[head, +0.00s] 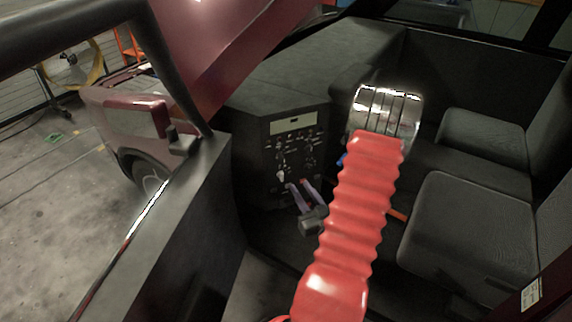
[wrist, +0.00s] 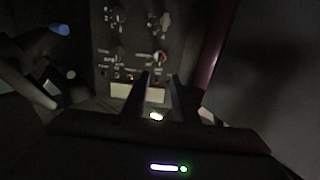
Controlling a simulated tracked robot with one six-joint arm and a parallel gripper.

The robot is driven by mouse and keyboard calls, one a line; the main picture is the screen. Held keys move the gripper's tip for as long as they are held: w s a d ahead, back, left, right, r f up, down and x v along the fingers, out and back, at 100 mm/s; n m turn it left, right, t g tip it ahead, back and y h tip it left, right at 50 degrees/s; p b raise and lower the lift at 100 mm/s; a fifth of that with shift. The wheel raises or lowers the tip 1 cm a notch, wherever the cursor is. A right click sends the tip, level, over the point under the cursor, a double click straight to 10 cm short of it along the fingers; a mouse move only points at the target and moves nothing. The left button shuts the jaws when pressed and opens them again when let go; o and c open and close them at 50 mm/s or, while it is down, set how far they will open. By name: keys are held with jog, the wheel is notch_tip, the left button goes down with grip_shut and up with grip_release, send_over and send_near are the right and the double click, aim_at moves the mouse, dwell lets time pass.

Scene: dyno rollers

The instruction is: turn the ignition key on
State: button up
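The dark control panel (head: 294,153) stands in the middle of the cab. It carries a pale display and several small knobs and switches. In the wrist view, the panel (wrist: 128,37) appears upside down, with the display low. A pale upright piece (head: 281,176) low on the panel also shows in the wrist view (wrist: 166,18); I cannot tell whether it is the ignition key. My gripper (head: 297,184) is in front of the panel's lower part. In the wrist view, its two fingers (wrist: 160,75) are apart, with nothing seen between them. Contact with the panel cannot be judged.
Grey seats (head: 465,230) fill the right side of the cab. The door's dark sill (head: 180,225) runs along the left. A blue-tipped piece (wrist: 60,30) and pale bars lie left of the fingers in the wrist view. My red-sleeved arm crosses the cab and hides part of it.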

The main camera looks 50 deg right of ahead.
aim_at(284, 163)
jog(key=x, duration=1.4)
jog(key=shift+c, duration=0.4)
grip_shut()
